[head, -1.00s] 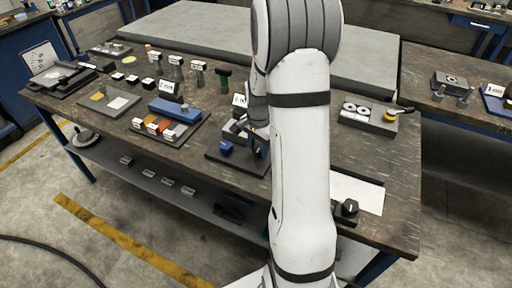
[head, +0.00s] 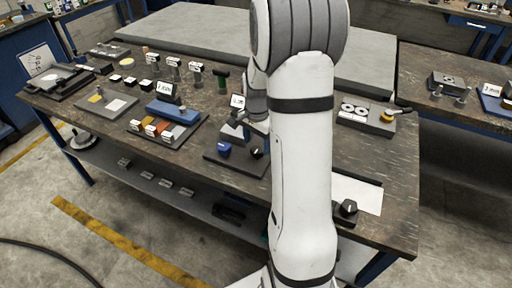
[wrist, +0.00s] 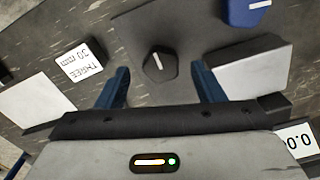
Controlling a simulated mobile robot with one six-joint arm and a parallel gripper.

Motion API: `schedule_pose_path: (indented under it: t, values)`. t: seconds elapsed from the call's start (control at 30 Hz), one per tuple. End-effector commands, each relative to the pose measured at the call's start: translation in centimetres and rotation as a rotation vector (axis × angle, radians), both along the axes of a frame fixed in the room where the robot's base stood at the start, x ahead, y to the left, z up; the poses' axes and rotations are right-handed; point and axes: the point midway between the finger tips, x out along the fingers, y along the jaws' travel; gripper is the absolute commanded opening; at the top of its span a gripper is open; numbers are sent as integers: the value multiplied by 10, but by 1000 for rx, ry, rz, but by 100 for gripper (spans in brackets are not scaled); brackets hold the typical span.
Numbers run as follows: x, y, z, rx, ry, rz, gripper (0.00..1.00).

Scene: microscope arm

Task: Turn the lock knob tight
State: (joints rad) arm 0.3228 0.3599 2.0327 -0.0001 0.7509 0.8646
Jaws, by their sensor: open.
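A black faceted knob (wrist: 159,66) with a white line on top sits between and just beyond my gripper's fingertips (wrist: 162,82) in the wrist view. The line runs near upright, slightly tilted. The blue fingers are apart, with a gap on each side of the knob. A blue knob (wrist: 245,10) with a white line is at the top right, cut by the edge. In the head view the blue knob (head: 224,150) and black knob (head: 257,154) stand on a dark base plate (head: 230,165). No label naming the lock knob is readable.
A white label (wrist: 80,66) reading "THREE 30 mm" lies left of the black knob. Another black knob (head: 348,208) stands near the bench's front right, by a white sheet (head: 360,193). A blue block fixture (head: 174,110) and colored blocks (head: 150,127) are left of the base plate.

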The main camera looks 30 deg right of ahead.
Motion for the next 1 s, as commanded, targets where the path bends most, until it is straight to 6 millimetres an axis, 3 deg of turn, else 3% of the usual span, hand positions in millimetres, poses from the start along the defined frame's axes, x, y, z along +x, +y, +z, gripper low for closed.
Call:
schedule_pose_path:
  t: [0.1,0.3,0.9,1.0]
  values:
    - [1,0,23,-2,-4,0,62]
    - [0,0,45,-1,-1,0,62]
    - [-1,0,49,0,1,0,62]
    - [-7,9,59,-4,-10,49,62]
